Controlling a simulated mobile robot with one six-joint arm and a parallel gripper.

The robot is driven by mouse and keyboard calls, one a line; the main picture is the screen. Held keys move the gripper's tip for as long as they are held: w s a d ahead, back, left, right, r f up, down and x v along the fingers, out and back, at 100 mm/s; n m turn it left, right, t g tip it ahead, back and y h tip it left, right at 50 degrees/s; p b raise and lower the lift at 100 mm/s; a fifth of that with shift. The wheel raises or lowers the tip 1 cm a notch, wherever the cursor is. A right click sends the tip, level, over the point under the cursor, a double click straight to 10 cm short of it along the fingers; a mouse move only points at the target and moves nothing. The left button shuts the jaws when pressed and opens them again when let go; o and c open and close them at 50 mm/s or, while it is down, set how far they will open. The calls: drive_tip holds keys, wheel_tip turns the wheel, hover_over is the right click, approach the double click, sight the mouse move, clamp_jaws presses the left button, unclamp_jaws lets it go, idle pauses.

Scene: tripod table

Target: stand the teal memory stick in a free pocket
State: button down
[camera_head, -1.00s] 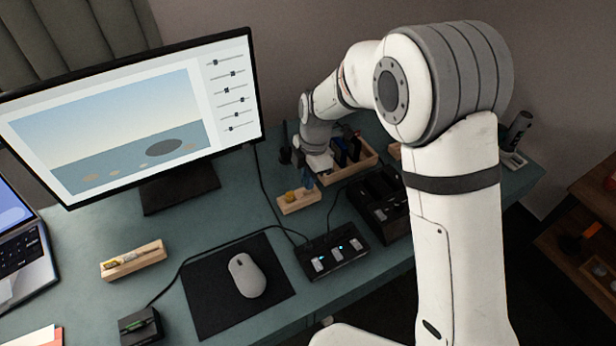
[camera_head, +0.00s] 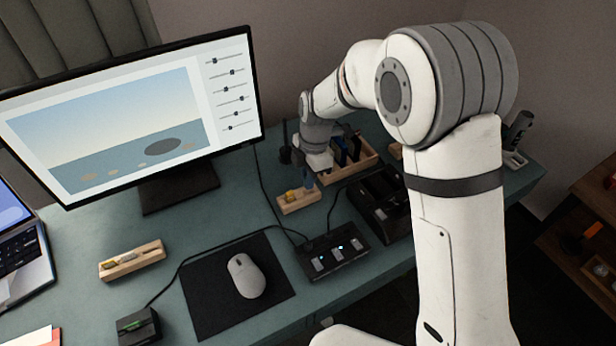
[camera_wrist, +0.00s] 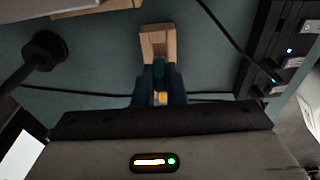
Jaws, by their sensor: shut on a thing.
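My gripper (camera_wrist: 160,88) points down with its dark blue fingers shut on the teal memory stick (camera_wrist: 159,70), which shows between the fingertips in the wrist view. The small wooden pocket block (camera_wrist: 157,37) lies just beyond the stick; it also shows in the head view (camera_head: 300,206). A yellow stick (camera_head: 291,196) stands in its left part, and my gripper is at its right part. A bit of yellow (camera_wrist: 161,98) shows between the fingers in the wrist view. Whether the teal stick's lower end is inside a pocket or above it, I cannot tell.
A second wooden block (camera_head: 132,262) with small sticks stands at the left. A black hub (camera_head: 333,258) with lights, a dark dock (camera_head: 372,205) and a wooden tray (camera_head: 357,170) crowd the area around my gripper. A mouse (camera_head: 246,276) lies on a black mat. Cables cross the desk.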

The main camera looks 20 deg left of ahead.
drive_tip(key=shift+f+b, duration=1.15)
drive_tip(key=shift+f, duration=0.25)
drive_tip(key=c, duration=1.4)
unclamp_jaws()
drive_tip(key=shift+w+d+r, duration=0.1)
drive_tip(key=shift+w+r, duration=0.05)
drive_tip(key=shift+r, duration=1.15)
drive_tip(key=shift+w+d+r, duration=0.1)
drive_tip(key=shift+d+r, duration=0.05)
drive_tip(key=shift+r, duration=1.15)
drive_tip(key=shift+w+d+r, duration=0.1)
drive_tip(key=shift+w+r, duration=0.05)
drive_tip(key=shift+r, duration=1.15)
drive_tip(key=d+r+m+t+p, duration=0.1)
drive_tip(key=d+r+m, duration=0.3)
drive_tip(key=d, duration=0.2)
drive_tip(key=d+r+m+p, duration=0.1)
drive_tip(key=d+r+m, duration=0.2)
drive_tip(key=d, duration=0.3)
drive_tip(key=s+d+r+m+t+p, duration=0.1)
drive_tip(key=s+d+r+m, duration=0.2)
drive_tip(key=s+d+m, duration=0.5)
drive_tip(key=s+d+r+m+t+p, duration=0.1)
drive_tip(key=s+d+r+m, duration=0.2)
drive_tip(key=s+d+m, duration=0.5)
drive_tip(key=d+m, duration=0.4)
drive_tip(key=d, duration=0.3)
drive_tip(key=shift+m+t+h, duration=0.3)
drive_tip(key=shift+m+h, duration=0.1)
